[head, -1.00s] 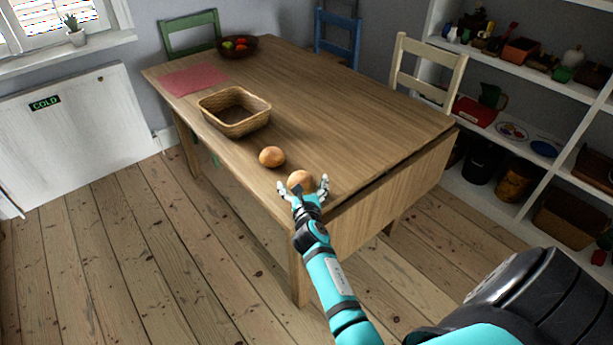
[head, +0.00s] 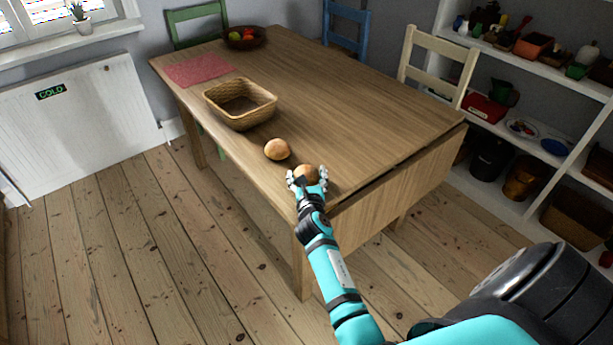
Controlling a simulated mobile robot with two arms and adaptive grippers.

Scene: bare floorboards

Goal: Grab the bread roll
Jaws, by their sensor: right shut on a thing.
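Two round brown bread rolls are at the near end of the wooden table (head: 340,115). My right gripper (head: 307,177) is shut on one bread roll (head: 306,172) near the table's front corner; its fingers cover the roll's sides and lower part. I cannot tell whether this roll is lifted off the tabletop. The other bread roll (head: 277,149) lies free on the table, just left of and beyond my right gripper. My left gripper is not in view.
An empty-looking wicker basket (head: 262,117) stands beyond the free roll. A red placemat (head: 198,69) and a dark fruit bowl (head: 262,42) are at the far end. Chairs stand around the table, including a cream one (head: 440,65). The table's middle is clear.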

